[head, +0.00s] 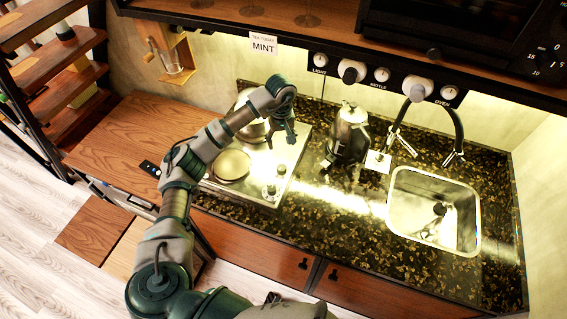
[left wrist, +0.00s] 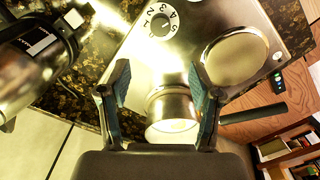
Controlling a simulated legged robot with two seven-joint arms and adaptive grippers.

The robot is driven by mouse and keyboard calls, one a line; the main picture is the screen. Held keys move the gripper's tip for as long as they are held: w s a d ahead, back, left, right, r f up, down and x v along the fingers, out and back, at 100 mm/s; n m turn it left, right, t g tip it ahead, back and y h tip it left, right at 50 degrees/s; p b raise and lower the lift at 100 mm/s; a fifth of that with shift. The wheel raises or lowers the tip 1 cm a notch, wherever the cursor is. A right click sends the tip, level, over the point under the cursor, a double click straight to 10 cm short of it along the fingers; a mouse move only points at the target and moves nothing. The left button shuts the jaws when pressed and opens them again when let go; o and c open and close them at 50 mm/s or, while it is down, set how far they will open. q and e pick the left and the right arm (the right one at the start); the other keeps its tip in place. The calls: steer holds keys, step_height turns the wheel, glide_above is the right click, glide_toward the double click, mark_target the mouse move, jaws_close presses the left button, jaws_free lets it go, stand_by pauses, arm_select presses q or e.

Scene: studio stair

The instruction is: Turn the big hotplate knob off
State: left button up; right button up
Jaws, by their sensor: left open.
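The hotplate (head: 254,195) is a pale metal plate on the dark counter, with two round knobs near its right side: a front knob (head: 269,191) and a rear knob (head: 281,169). I cannot tell which is the big one. In the left wrist view, a numbered dial with a dark knob (left wrist: 160,27) shows beyond the fingertips. My left gripper (head: 281,138) points down above the hotplate's rear right part, open and empty, apart from the knobs. In the left wrist view its two fingers (left wrist: 158,72) stand wide apart. My right gripper is not in view.
A metal pot (left wrist: 172,108) with a black handle (left wrist: 255,113) stands at the hotplate's rear, partly behind my arm in the head view. A bare round burner (head: 232,165) lies left of the knobs. A steel kettle (head: 349,130) stands right. A sink (head: 435,207) lies farther right.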

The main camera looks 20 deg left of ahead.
mark_target(281, 167)
arm_select(q)
step_height(281, 167, down, 14)
steer(key=shift+d+r+p, duration=0.1)
steer(key=shift+p, duration=0.9)
steer(key=shift+f, duration=0.45)
steer(key=c, duration=1.1)
